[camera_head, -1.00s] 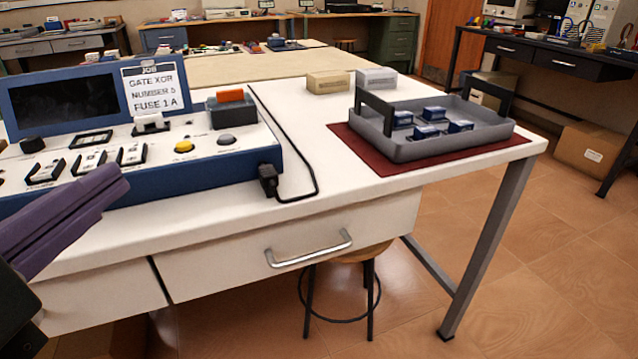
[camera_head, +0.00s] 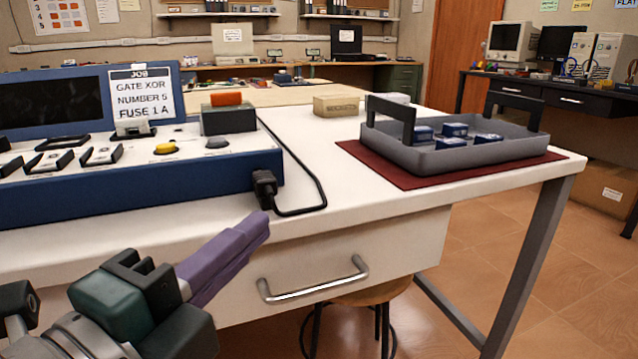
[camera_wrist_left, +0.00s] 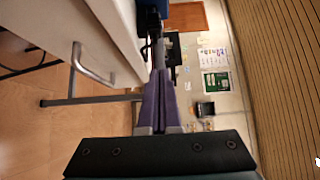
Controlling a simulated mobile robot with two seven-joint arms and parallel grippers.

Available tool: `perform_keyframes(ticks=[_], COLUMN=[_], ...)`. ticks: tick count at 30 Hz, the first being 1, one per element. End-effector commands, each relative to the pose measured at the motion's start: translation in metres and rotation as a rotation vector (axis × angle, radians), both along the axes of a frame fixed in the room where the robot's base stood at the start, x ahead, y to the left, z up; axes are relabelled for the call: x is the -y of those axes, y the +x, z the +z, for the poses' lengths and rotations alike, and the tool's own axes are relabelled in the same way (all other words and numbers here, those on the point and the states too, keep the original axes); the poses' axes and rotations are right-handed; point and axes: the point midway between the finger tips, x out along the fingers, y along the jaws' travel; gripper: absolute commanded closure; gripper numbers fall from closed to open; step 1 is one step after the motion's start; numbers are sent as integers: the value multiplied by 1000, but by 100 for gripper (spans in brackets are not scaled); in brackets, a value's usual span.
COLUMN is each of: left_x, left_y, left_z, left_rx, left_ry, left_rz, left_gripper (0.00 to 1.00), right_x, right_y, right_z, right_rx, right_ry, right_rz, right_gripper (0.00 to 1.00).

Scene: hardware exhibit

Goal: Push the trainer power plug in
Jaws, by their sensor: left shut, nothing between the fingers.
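The blue and white trainer (camera_head: 225,180) stands on the white bench at the left in the head view. Its black power plug (camera_head: 264,188) is at the right end of the trainer, with a black cable (camera_head: 318,185) looping behind it on the bench top. I cannot tell how deep the plug sits. My left gripper (camera_head: 262,222) has purple fingers, shut and empty, just below and in front of the plug, apart from it as far as I can tell. In the left wrist view the fingers (camera_wrist_left: 158,85) point toward the dark plug area, which they partly hide. My right gripper is not in view.
A grey tray (camera_head: 455,158) with several blue blocks sits on a dark red mat (camera_head: 400,176) at the right of the bench. A drawer handle (camera_head: 312,284) sticks out below the bench edge.

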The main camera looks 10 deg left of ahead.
Motion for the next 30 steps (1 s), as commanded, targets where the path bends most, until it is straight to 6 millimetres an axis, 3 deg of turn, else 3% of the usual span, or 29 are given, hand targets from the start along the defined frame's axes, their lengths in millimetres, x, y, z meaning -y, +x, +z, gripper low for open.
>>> perform_keyframes(ticks=[5,12,30], left_x=[6,-12,-22], left_y=[34,60,74], left_z=[2,0,-1], left_rx=[2,0,0], left_ry=[2,2,1], left_rz=[0,0,0], left_gripper=[100,100,100], right_x=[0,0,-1], right_y=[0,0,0], right_z=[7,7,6], right_rx=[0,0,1], right_ry=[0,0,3], right_rz=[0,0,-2], right_gripper=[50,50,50])
